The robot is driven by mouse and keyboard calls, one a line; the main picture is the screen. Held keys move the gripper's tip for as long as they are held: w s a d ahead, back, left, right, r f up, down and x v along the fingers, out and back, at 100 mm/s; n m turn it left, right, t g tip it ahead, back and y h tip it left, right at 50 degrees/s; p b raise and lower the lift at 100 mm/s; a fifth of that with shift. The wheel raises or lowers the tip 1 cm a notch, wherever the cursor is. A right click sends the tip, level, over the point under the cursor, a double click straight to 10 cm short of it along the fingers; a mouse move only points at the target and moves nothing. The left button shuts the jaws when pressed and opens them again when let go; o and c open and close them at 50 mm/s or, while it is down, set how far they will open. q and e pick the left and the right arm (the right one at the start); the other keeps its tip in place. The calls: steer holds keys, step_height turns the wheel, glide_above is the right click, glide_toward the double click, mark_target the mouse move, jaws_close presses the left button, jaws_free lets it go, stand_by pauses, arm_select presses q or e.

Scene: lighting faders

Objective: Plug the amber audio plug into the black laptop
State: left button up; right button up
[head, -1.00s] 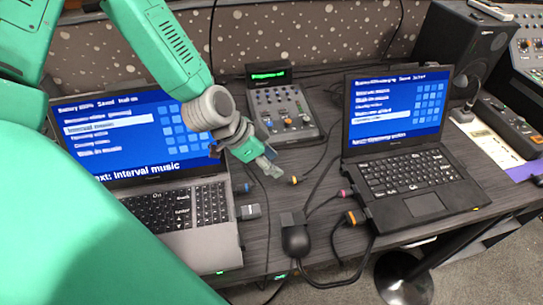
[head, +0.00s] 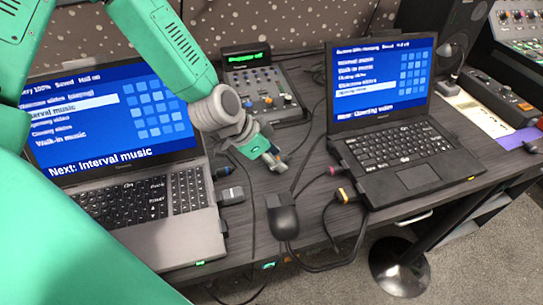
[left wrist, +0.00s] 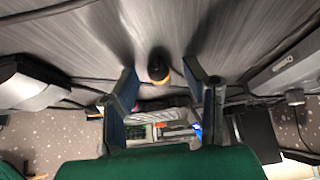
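The black laptop (head: 405,175) stands open on the right of the desk, its screen lit blue. My left gripper (head: 274,158) is low over the desk between the two laptops, fingers pointing right. In the left wrist view my gripper (left wrist: 165,88) is open. A dark plug with an amber ring (left wrist: 158,72) shows in the gap between its fingers, with no finger visibly touching it. In the head view the gripper hides most of that spot. A yellow-orange plug end (head: 343,194) and a pink-ringed plug (head: 333,170) lie by the black laptop's left side. My right gripper is not in view.
A grey laptop (head: 180,245) stands open on the left, with a small grey adapter (head: 231,196) beside it. A rounded black device (head: 282,215) with cables lies at the front. A small mixer (head: 262,95) stands behind my gripper. Cables cross the desk.

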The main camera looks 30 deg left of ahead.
arm_select(q)
jaws_close()
steer(key=shift+r+p, duration=2.35)
steer(key=shift+r, duration=0.25)
steer(key=shift+f, duration=0.1)
steer(key=shift+s+a+f, duration=0.1)
steer(key=shift+a, duration=0.05)
